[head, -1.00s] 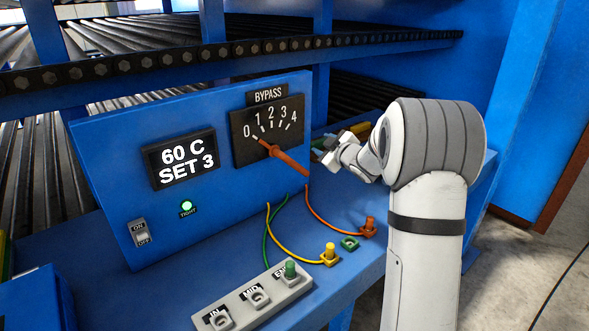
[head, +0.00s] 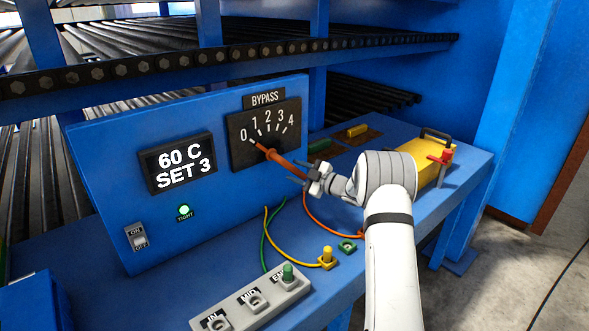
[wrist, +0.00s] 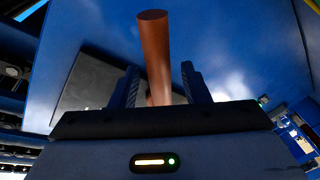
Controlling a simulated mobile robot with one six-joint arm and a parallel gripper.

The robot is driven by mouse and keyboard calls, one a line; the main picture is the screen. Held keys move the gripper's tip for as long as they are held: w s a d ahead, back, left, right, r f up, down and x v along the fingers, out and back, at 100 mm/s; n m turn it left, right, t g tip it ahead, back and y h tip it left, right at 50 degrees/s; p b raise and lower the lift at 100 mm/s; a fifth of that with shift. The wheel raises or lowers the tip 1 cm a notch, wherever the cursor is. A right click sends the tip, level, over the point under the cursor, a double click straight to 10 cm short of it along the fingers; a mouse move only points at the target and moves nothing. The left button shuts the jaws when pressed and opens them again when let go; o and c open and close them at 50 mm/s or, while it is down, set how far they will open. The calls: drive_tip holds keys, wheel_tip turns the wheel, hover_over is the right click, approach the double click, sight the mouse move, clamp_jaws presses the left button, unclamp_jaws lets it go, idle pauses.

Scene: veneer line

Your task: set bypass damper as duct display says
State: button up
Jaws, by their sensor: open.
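The duct display (head: 178,162) reads "60 C SET 3". The bypass damper is a black plate (head: 243,157) marked 0 to 4 under a "BYPASS" label, with an orange-brown lever (head: 283,164) pivoting on it. The lever's short pointer end is toward 0 and its long handle slopes down to the right. My gripper (head: 306,172) is at the handle's free end. In the wrist view the handle (wrist: 155,50) stands between the two open fingers (wrist: 161,86), with a visible gap on the right side.
Below the panel lie a grey IN/MID/END socket block (head: 240,312) with a green plug, a yellow plug (head: 327,258), a green ring (head: 348,246) and wires. A yellow case (head: 432,172) with a red part stands behind my arm. An ON/OFF switch (head: 138,238) and lit green TIGHT lamp (head: 184,211) are lower left.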

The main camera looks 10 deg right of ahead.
drive_tip(key=shift+w+a, duration=0.45)
clamp_jaws()
idle(0.4)
